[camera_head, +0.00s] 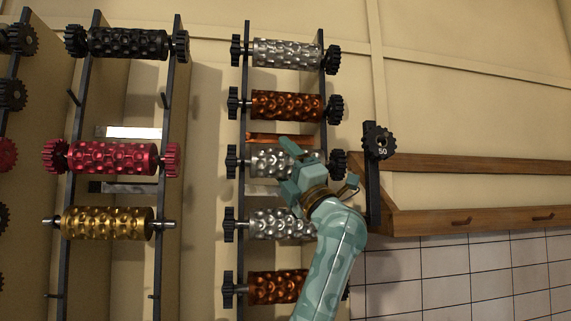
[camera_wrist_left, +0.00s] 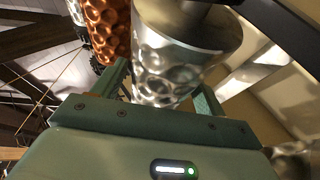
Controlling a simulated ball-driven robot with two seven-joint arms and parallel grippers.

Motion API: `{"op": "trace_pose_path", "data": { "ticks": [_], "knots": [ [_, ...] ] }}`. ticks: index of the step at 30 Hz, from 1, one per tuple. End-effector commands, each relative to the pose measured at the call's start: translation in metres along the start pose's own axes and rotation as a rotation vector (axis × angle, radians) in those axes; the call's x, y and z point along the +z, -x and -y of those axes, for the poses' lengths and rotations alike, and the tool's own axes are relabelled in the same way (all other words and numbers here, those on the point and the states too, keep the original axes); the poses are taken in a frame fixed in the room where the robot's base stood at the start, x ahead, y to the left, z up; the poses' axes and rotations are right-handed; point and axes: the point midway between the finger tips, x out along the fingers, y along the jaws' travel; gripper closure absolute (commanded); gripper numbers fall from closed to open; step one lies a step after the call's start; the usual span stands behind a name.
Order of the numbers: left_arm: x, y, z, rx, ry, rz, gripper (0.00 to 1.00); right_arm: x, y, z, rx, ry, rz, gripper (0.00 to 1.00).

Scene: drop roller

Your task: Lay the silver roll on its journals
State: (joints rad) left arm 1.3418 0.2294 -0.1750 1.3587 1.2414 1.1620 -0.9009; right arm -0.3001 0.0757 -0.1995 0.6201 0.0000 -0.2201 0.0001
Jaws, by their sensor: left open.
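A silver dimpled roll (camera_head: 268,161) with black gears at both ends lies across the middle of the right-hand rack (camera_head: 244,190). Its ends line up with the two dark rails; I cannot tell how its ends sit on the journals. My left gripper (camera_head: 288,168) is open, with one finger on each side of the roll's right half, partly covering it. In the left wrist view the silver roll (camera_wrist_left: 165,75) stands between the two green fingers (camera_wrist_left: 163,92). Contact is unclear. Two other silver rolls (camera_head: 287,53) (camera_head: 277,223) lie above and below it. My right gripper is not in view.
Copper rolls (camera_head: 287,105) (camera_head: 275,287) share this rack; one copper roll (camera_wrist_left: 105,28) is close beside the left finger. A left rack holds black (camera_head: 128,43), pink (camera_head: 112,158) and gold (camera_head: 108,223) rolls. A dark gear on a post (camera_head: 378,141) stands right.

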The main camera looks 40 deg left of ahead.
Motion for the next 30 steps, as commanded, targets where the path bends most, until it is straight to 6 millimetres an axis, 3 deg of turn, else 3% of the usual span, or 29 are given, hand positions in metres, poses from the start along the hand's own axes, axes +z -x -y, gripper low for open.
{"op": "trace_pose_path", "data": {
  "ticks": [5,18,24,30],
  "knots": [
    [-0.001,0.022,0.002,0.001,0.004,0.002,0.27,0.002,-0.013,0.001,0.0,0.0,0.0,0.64],
    [-0.001,0.135,0.002,0.001,0.004,0.001,0.27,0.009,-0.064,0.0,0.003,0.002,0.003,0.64],
    [-0.001,0.158,0.0,0.004,0.003,-0.001,0.27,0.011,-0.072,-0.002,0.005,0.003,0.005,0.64],
    [-0.001,0.162,-0.002,0.005,0.002,-0.002,0.27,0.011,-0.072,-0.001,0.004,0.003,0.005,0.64]
  ]
}}
